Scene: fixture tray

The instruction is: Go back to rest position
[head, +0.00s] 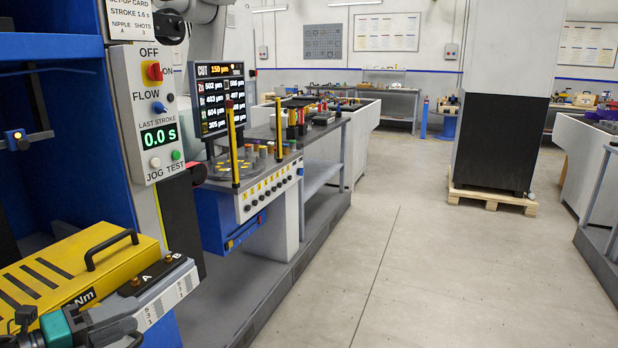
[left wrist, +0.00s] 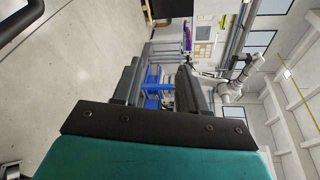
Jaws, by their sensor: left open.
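My left gripper (head: 20,328) is at the lower left corner of the head view, with a teal body and black fingers partly cut off by the frame edge. It is in front of a yellow case (head: 75,268) with a black handle. In the left wrist view, its two dark fingers (left wrist: 158,82) stand apart beyond the teal body and black plate, with nothing between them. My right gripper is not in view.
A blue machine frame (head: 60,140) and a control box (head: 150,110) reading 0.0 s stand at left. Behind are a lit screen (head: 221,95) and a bench with a dial plate (head: 245,170). A dark column (head: 498,140) stands on a pallet (head: 492,197). The floor (head: 440,270) is clear.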

